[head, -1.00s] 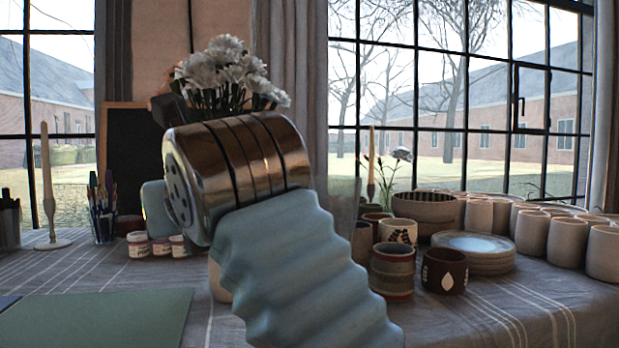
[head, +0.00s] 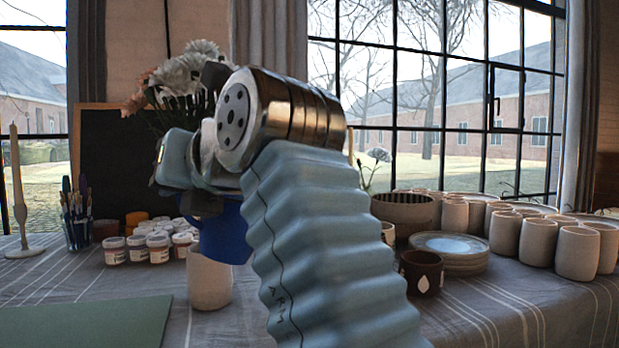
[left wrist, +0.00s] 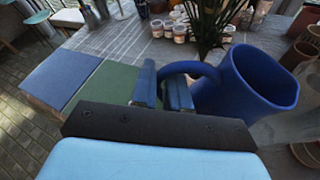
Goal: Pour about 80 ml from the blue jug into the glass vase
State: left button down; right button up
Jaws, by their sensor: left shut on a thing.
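The blue jug (head: 226,236) hangs below my left gripper (head: 200,190) in the head view, partly hidden by my arm. In the left wrist view, my left gripper (left wrist: 162,92) is shut on the handle of the jug (left wrist: 232,92), whose wide mouth shows at the right. I cannot tell the jug's exact tilt or see liquid in it. A clear glass shape, which looks like the glass vase (left wrist: 292,128), stands beside the jug at the right of the wrist view. My arm hides that spot in the head view. My right gripper is not in view.
A beige cup (head: 209,282) stands below the jug. Paint jars (head: 150,243) and a brush holder (head: 77,232) are to the left. Stacked plates (head: 449,262), a dark cup (head: 421,272) and several pale cups (head: 577,252) crowd the right. A green mat (head: 85,325) lies clear at front left.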

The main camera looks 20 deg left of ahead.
pick_arm(q)
jog(key=w+r+m+p, duration=0.1)
jog(key=r+p, duration=0.1)
jog(key=w+d+r+m+p, duration=0.1)
jog(key=r, duration=0.1)
jog(key=w+d+r+g+y+p, duration=0.1)
jog(key=r+p, duration=0.1)
jog(key=shift+d+r+m+p, duration=0.15)
jog(key=shift+m+p, duration=0.2)
jog(key=shift+m, duration=0.05)
jog(key=shift+w+d+r+m+p, duration=0.3)
jog(key=shift+r+m+p, duration=0.2)
jog(key=shift+p, duration=0.3)
jog(key=shift+w+y, duration=0.1)
jog(key=shift+y, duration=0.2)
jog(key=shift+r+g, duration=0.1)
jog(key=shift+g, duration=0.2)
jog(key=shift+w+d+r+m+y+p, duration=0.2)
jog(key=shift+r+m+p, duration=0.2)
jog(key=shift+p, duration=0.25)
jog(key=shift+w+d+r+m+y+p, duration=0.1)
jog(key=shift+w+r+m+p, duration=0.1)
jog(key=shift+r+m+p, duration=0.3)
jog(key=shift+f, duration=0.1)
jog(key=shift+w+d+r+m+y+p, duration=0.35)
jog(key=shift+w+r+m+p, duration=0.35)
jog(key=shift+p, duration=0.6)
